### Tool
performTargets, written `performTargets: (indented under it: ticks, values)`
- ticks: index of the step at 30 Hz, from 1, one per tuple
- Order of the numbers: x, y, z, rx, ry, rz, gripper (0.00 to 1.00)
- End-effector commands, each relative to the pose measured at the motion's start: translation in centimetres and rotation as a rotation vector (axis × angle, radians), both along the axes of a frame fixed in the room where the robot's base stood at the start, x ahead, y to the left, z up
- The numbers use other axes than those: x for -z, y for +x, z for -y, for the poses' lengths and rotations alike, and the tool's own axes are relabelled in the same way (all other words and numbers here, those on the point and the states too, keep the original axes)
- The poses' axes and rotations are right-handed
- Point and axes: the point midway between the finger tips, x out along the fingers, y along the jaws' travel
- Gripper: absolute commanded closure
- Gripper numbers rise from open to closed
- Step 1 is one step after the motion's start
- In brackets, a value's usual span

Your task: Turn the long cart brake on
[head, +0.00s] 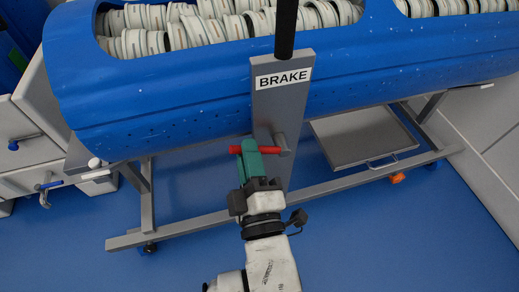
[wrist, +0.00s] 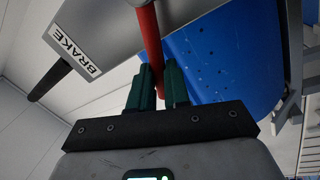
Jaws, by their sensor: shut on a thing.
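The long cart carries a blue tub (head: 180,90) on a grey frame (head: 200,227). A grey upright plate (head: 270,110) on its near side bears a BRAKE label (head: 283,78), with a black post rising above it. A red brake handle (head: 270,150) sticks out sideways low on this plate. My gripper (head: 251,150) has green fingers and is shut on the red handle from the near side. In the wrist view the red handle (wrist: 148,35) runs down between the two fingers (wrist: 158,82). The fingers hide part of the handle.
White ring-shaped parts (head: 180,30) fill the tub openings. A grey tray (head: 360,135) hangs under the tub on the right, with an orange piece (head: 397,178) by the lower rail. Grey cabinets (head: 30,150) stand at the left. Blue floor (head: 400,240) is clear in front.

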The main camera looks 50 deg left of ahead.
Motion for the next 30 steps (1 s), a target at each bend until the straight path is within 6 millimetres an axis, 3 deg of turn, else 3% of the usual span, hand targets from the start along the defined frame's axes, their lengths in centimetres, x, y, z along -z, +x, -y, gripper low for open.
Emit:
performTargets:
  ticks: [6,20,21,28,30]
  values:
    - [0.59,-0.93,-0.15,-0.004,-0.023,0.045,1.00]
    - [0.69,-1.07,-0.16,-0.003,-0.029,0.056,1.00]
    - [0.70,-1.07,-0.16,-0.003,-0.029,0.056,0.81]
    - [0.61,-1.01,-0.13,-0.002,-0.027,0.055,0.59]
    - [0.58,-0.99,-0.12,-0.001,-0.026,0.055,0.58]
